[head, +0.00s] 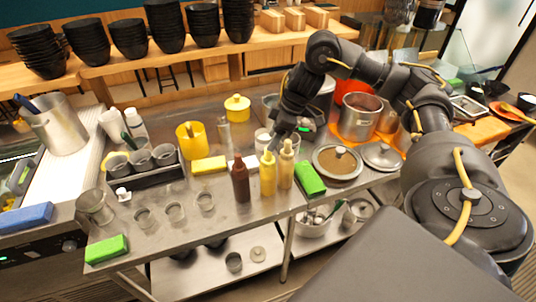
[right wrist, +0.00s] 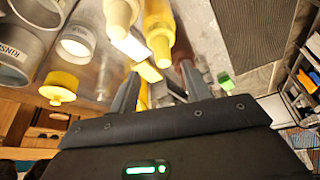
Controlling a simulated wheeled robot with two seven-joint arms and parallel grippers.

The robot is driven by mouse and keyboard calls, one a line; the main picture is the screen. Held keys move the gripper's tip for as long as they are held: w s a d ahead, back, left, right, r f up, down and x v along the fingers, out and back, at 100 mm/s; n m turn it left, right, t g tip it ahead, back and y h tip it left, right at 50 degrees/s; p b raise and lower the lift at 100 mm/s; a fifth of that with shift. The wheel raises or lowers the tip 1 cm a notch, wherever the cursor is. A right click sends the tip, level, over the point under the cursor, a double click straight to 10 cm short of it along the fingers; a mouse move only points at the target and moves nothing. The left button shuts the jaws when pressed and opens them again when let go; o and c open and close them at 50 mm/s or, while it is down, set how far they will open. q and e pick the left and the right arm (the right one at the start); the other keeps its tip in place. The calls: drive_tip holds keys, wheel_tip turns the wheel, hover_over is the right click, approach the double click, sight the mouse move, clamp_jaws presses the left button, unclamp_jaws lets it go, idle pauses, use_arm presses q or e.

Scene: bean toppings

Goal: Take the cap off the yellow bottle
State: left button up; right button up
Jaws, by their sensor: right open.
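The yellow bottle (head: 268,180) stands upright on the steel counter, between a brown bottle (head: 240,184) and a cream bottle (head: 286,170). Its narrow pale top points up. My right gripper (head: 275,147) is just above and behind the bottle's top in the head view. In the right wrist view the open fingers (right wrist: 160,75) point toward the yellow bottle (right wrist: 158,22), with its tip near the gap between them. Nothing is held; whether a finger touches the top I cannot tell. The cream bottle (right wrist: 118,18) is close beside it. My left gripper is out of view.
A green sponge (head: 309,179) lies right of the bottles and a yellow sponge (head: 209,165) lies left. A lidded pan (head: 338,162) sits farther right. Several small glasses stand at the front left. A yellow lidded pot (head: 237,108) is behind.

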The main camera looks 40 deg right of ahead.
sight(268, 153)
drive_tip(key=shift+a+f, duration=0.15)
drive_tip(key=shift+f, duration=0.1)
drive_tip(key=shift+x, duration=2.35)
drive_tip(key=shift+s, duration=0.2)
drive_tip(key=c, duration=0.8)
